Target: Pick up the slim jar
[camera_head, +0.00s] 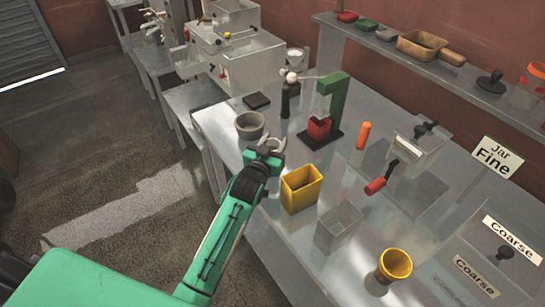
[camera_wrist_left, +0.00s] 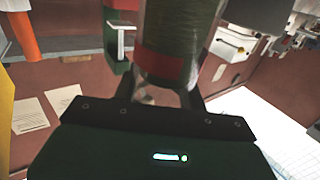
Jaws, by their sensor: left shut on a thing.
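My left gripper (camera_head: 268,146) reaches in over the left part of the metal table. In the left wrist view, its two dark fingers (camera_wrist_left: 162,92) are shut on a see-through slim jar (camera_wrist_left: 178,35), which shows green with a red band near the fingers. The jar's far end is cut off by the frame edge. In the head view, the jar is not clear between the fingers. A grey cup-like vessel (camera_head: 250,124) shows right beside the fingertips; I cannot tell whether they touch. My right gripper is not in view.
A yellow square container (camera_head: 301,190) stands close to the right of my left arm. Behind are a green press (camera_head: 333,95), a dark bottle-like stand (camera_head: 286,100) and an orange cylinder (camera_head: 363,135). A clear box (camera_head: 338,228) and yellow cup (camera_head: 394,265) stand nearer the front.

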